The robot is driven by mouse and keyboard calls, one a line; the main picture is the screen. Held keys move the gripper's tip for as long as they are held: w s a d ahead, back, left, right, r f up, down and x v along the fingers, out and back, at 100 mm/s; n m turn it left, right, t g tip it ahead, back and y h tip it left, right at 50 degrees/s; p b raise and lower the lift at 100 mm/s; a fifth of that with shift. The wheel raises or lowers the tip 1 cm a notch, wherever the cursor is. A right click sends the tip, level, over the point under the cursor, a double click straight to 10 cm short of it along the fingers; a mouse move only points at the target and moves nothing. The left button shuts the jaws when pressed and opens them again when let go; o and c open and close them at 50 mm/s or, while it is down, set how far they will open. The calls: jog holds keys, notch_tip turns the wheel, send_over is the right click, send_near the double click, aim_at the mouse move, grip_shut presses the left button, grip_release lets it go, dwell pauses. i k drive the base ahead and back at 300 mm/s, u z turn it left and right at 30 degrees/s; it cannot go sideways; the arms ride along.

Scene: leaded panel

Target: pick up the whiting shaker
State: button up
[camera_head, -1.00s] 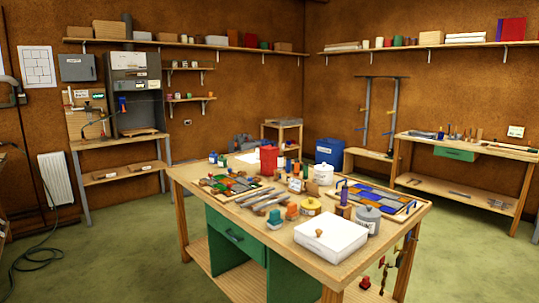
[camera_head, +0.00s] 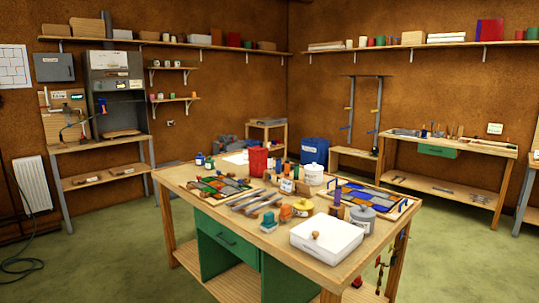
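Several containers stand on the central workbench (camera_head: 197,197), and I cannot tell for sure which is the whiting shaker, as labels are too small to read. A white lidded pot (camera_head: 314,176) stands upright near the back of the bench. A grey lidded can (camera_head: 362,219) stands near the front right, behind a white box with a wooden knob (camera_head: 327,241). A yellow tub (camera_head: 302,209) sits left of the can. My gripper is not in view.
Leaded glass panels lie at the bench's left (camera_head: 222,187) and right (camera_head: 368,196). A red container (camera_head: 258,161) stands at the back. Green floor (camera_head: 95,250) is open around the bench. Another bench (camera_head: 480,146) lines the right wall.

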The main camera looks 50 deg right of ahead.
aim_at(245, 150)
jog(key=u, duration=1.1)
jog(key=k, duration=0.1)
jog(key=z, duration=2.45)
jog(key=k, duration=0.95)
jog(key=u, duration=0.15)
jog(key=i, duration=0.95)
